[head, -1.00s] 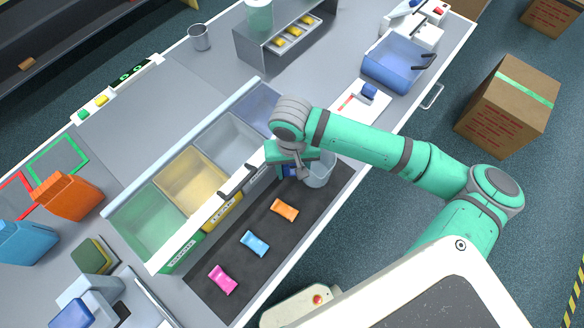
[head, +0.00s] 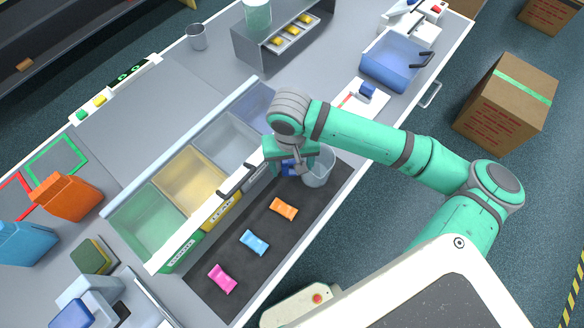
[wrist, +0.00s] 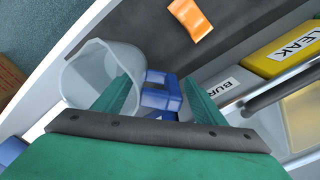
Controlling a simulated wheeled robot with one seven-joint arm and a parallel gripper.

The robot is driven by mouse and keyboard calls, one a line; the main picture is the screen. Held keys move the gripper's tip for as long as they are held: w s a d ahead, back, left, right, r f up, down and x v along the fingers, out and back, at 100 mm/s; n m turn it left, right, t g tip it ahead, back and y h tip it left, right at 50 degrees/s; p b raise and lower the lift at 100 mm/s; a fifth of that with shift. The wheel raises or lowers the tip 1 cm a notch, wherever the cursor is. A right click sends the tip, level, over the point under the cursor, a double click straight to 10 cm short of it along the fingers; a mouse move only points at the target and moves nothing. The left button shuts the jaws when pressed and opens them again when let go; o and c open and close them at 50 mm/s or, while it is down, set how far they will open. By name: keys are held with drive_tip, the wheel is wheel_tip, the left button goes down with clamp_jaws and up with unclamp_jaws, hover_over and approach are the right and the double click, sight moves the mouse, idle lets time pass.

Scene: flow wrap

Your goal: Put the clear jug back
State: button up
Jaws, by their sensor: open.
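The clear jug (head: 319,169) stands at the far right end of the dark mat, beside my gripper. In the wrist view the jug (wrist: 95,78) is at the left, its open mouth showing, partly hidden by my left finger. My gripper (head: 291,168) is low over the mat. In the wrist view my gripper (wrist: 163,98) is open, with a blue part (wrist: 160,97) between its fingers. This blue part is next to the jug and looks like a handle; I cannot tell whether it is joined to it or touched by the fingers.
The dark mat (head: 213,256) also holds orange (head: 284,209), blue (head: 254,242) and pink (head: 222,279) wrapped pieces. A row of labelled bins (head: 192,182) runs close along its left side. A blue basket (head: 392,65) is farther back.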

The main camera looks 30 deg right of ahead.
wheel_tip(320, 180, up, 10)
drive_tip(key=shift+a+r, duration=0.1)
idle(0.8)
